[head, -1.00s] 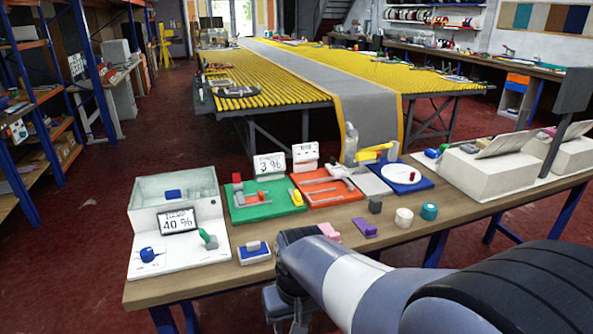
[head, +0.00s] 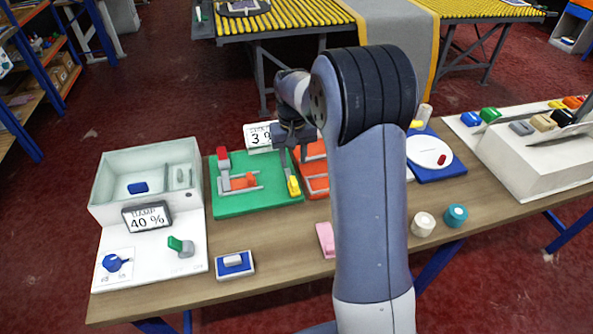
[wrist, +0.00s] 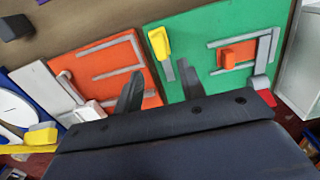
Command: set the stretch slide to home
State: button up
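The green board (head: 232,203) lies on the bench and carries an orange block (head: 250,180) between grey rails, a red block (head: 223,160) and a yellow handle (head: 293,186). The wrist view shows the orange block (wrist: 238,55) and yellow handle (wrist: 159,42) on the green board (wrist: 205,25). I cannot read which part is the stretch slide. A display reading 3 % (head: 258,135) stands behind the board, partly hidden. My gripper (head: 293,153) is open and empty, above the board's right side. In the wrist view its fingers (wrist: 160,87) are apart, near the yellow handle, touching nothing visible.
An orange board with rails (wrist: 117,68) adjoins the green one. A white box with a 40 % display (head: 148,218), a blue-and-white block (head: 234,264) and a pink block (head: 326,240) stand nearby. My arm hides part of the bench.

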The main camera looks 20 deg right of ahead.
aim_at(294, 180)
notch_tip(294, 180, down, 9)
jog(key=shift+f+p, duration=0.1)
jog(key=shift+p, duration=0.5)
grip_shut()
